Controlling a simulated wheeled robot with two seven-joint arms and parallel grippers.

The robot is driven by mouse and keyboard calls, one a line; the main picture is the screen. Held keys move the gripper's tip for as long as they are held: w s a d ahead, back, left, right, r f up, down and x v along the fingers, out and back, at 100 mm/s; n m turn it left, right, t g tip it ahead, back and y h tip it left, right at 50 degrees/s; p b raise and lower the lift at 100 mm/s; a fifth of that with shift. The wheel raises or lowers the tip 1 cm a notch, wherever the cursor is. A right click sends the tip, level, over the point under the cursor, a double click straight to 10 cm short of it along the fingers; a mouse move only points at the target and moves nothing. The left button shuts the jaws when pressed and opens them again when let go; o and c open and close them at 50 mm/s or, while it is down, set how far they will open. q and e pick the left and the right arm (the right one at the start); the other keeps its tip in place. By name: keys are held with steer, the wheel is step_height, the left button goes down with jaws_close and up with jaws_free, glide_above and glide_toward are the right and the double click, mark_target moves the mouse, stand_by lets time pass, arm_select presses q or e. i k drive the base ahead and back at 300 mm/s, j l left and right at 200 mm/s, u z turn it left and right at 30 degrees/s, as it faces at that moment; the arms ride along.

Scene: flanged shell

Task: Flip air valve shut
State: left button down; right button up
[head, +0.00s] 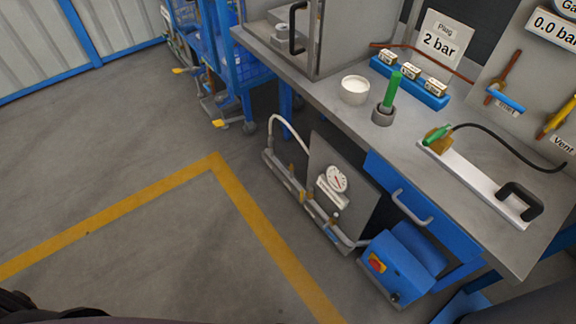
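Several valves show, and I cannot tell from a label which one is the air valve. A low panel (322,158) under the bench carries a round gauge (337,178), a white label too small to read and pipework with small brass fittings (303,198). A brass fitting with a green handle (436,135) lies on a metal bar on the bench. Neither of my grippers is in view.
The grey bench (330,98) also holds a white bowl (355,89), a green-handled tool (393,90) and a blue rack (412,88). A blue box (405,262) with a red-and-yellow switch stands below. Open floor with a yellow line (240,205) lies left.

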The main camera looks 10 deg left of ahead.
mark_target(301, 199)
steer(key=i+j, duration=0.25)
steer(key=i+j+z, duration=0.15)
steer(key=j, duration=0.25)
steer(key=i+j, duration=0.25)
steer(key=i+j+z, duration=0.1)
steer(key=i+j, duration=0.15)
steer(key=j, duration=0.15)
steer(key=i+j+z, duration=0.1)
steer(key=j, duration=0.25)
steer(key=i, duration=0.05)
